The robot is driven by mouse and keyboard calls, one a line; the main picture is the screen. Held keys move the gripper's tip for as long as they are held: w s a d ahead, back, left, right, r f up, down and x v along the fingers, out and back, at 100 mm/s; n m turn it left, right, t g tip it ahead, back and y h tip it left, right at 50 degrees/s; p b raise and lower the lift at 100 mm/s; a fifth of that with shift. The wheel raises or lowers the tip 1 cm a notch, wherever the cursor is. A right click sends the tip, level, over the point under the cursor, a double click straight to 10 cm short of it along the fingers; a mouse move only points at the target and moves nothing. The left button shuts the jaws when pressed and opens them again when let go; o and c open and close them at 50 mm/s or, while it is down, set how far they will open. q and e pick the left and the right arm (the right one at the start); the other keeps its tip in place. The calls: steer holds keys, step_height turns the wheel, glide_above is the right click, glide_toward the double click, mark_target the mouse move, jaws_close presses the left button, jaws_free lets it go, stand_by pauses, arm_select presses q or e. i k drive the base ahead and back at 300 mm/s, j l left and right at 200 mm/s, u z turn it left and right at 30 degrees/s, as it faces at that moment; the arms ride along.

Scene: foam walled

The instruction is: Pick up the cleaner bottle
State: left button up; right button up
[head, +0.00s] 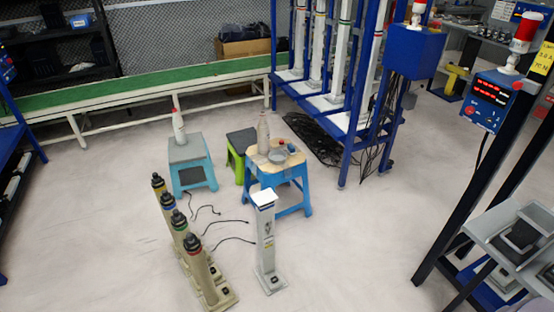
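Two bottles stand upright on separate stools, and no label can be read at this size. A white bottle with a reddish top (179,127) stands on a blue stool with a grey seat (197,153), left of centre in the head view. A grey-beige bottle (263,136) stands on a blue stool with a wooden top (262,158) near the centre. I cannot tell for sure which one is the cleaner bottle. Neither of my grippers is in view, and nothing touches either bottle.
A grey dish (278,157) and small items share the wooden top. A green stool (238,145) stands between the two. In front are several beige posts (199,265), a white post (265,240) and loose cables. Blue racks stand behind and right; open floor lies left and right.

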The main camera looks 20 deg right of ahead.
mark_target(262, 128)
steer(key=u, duration=0.4)
steer(key=i+l+u, duration=0.1)
steer(key=l+u, duration=0.3)
steer(key=l, duration=0.35)
steer(key=l+u, duration=0.45)
steer(key=l, duration=0.3)
